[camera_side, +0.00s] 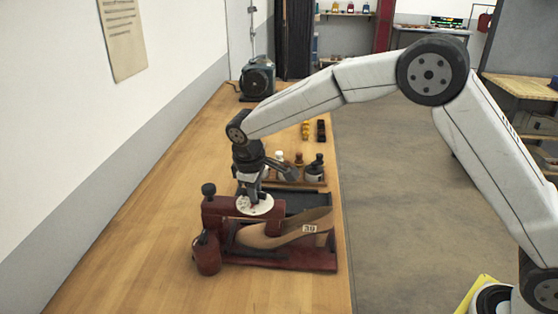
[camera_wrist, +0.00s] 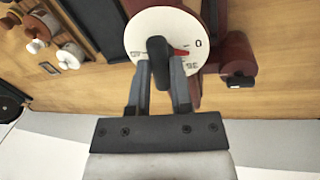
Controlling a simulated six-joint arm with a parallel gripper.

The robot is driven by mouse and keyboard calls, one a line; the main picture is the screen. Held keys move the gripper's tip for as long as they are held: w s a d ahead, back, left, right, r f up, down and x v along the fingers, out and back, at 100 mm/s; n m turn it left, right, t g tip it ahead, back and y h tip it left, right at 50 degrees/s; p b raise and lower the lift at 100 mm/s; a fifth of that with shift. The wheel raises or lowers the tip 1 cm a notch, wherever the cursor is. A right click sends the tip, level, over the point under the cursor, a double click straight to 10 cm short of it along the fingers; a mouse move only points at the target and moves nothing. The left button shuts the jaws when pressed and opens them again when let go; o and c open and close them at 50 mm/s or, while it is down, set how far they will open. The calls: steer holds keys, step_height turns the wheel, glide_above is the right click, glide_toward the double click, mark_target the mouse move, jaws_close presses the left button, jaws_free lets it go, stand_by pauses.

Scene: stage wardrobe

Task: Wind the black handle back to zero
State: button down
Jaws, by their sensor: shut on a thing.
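The black handle (camera_wrist: 158,50) stands on a round white dial (camera_wrist: 140,28) in the wrist view. My gripper (camera_wrist: 162,68) is shut on the handle, one finger on each side. A red pointer (camera_wrist: 181,52) on the dial points right, just below the 0 mark (camera_wrist: 198,43); other numbers on the rim are partly hidden or hard to read. In the side view my gripper (camera_side: 248,196) reaches down onto the white dial (camera_side: 264,207) on top of a dark red device (camera_side: 215,213). The handle is hidden there by the gripper.
A tan shoe form (camera_side: 270,240) labelled 39 lies in the device below the dial. The wooden bench (camera_side: 150,210) is clear on the left.

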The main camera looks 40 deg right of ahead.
steer(key=shift+s+d+n, duration=0.1)
steer(key=shift+n, duration=1.6)
steer(key=c, duration=0.5)
jaws_free()
steer(key=shift+c, duration=0.2)
steer(key=shift+t, duration=0.3)
steer(key=shift+r, duration=0.15)
steer(key=v, duration=0.7)
steer(key=shift+r, duration=0.3)
